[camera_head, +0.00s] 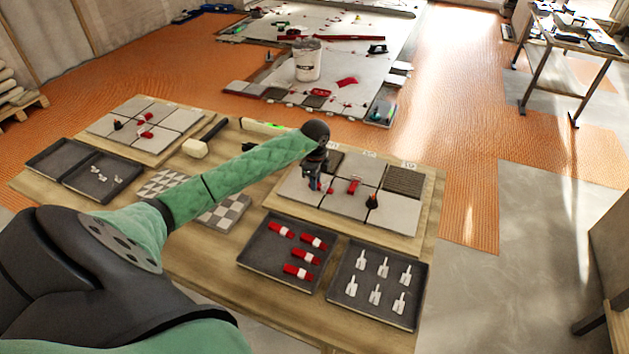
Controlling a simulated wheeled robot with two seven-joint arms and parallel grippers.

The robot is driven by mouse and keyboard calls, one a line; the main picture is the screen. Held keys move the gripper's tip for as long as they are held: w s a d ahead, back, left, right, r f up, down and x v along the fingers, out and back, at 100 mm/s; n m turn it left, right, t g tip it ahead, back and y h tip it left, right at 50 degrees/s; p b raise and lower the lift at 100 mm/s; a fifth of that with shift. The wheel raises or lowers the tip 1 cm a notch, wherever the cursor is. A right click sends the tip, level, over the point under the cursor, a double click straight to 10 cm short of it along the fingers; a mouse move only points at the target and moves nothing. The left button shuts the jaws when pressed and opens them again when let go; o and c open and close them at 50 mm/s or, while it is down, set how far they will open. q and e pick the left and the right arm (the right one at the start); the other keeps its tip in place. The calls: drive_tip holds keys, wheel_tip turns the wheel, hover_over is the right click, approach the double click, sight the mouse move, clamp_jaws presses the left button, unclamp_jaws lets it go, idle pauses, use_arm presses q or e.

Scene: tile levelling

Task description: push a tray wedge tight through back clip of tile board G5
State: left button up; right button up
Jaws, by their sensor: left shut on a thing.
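The near right tile board (425,214) carries pale grey tiles and darker ribbed ones; I cannot read its label. My left gripper (317,184) is low over the left part of this board, pointing down. It is shut on a small red wedge, mostly hidden by the fingers. The back clip is not clearly visible at the gripper. A red wedge (353,186) sits on the board to the right of the gripper. Several more red wedges with white bands (297,271) lie in a dark tray (250,266). My right gripper is out of view.
A dark tray of white clips (376,268) stands right of the wedge tray. A black and red tool (372,201) is on the board. Another tile board (150,157) and a mallet (196,147) lie at left. A white bucket (307,60) stands on the floor behind.

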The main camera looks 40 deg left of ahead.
use_arm(q)
drive_tip(key=shift+d, duration=0.2)
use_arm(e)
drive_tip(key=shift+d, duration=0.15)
use_arm(q)
drive_tip(key=shift+w+d, duration=0.1)
drive_tip(key=shift+d, duration=0.05)
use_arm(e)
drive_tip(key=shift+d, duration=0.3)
use_arm(q)
drive_tip(key=shift+d, duration=0.15)
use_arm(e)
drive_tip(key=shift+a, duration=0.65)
